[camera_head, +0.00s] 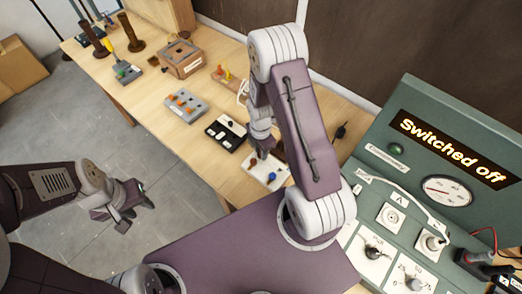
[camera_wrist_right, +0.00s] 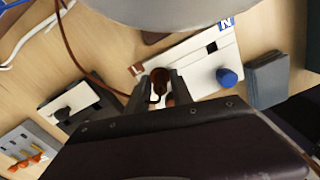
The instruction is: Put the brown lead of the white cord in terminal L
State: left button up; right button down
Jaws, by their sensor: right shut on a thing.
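The white terminal block (camera_head: 266,169) lies near the table's front edge. In the right wrist view the terminal block (camera_wrist_right: 200,62) has a brown L mark, a blue N mark (camera_wrist_right: 226,23) and a blue knob (camera_wrist_right: 228,77). A dark brown knob (camera_wrist_right: 160,76) shows at the L end, between the fingertips. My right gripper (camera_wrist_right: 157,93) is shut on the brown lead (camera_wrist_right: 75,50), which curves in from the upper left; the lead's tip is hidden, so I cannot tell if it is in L. My left gripper (camera_head: 130,207) is open and empty, off the table's front edge.
A black-and-white switch block (camera_head: 226,132) and a grey block with orange levers (camera_head: 184,104) stand beside the terminal block. The green test panel (camera_head: 440,160), reading "Switched off", stands at right. White cord (camera_wrist_right: 35,38) lies on the wood.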

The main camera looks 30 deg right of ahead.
jog(key=shift+r, duration=0.2)
dwell(0.3)
jog(key=c, duration=1.1)
grip_release()
jog(key=shift+o, duration=0.2)
notch_tip(320, 180, up, 9)
jog(key=shift+r+b, duration=0.1)
jog(key=shift+b, duration=0.25)
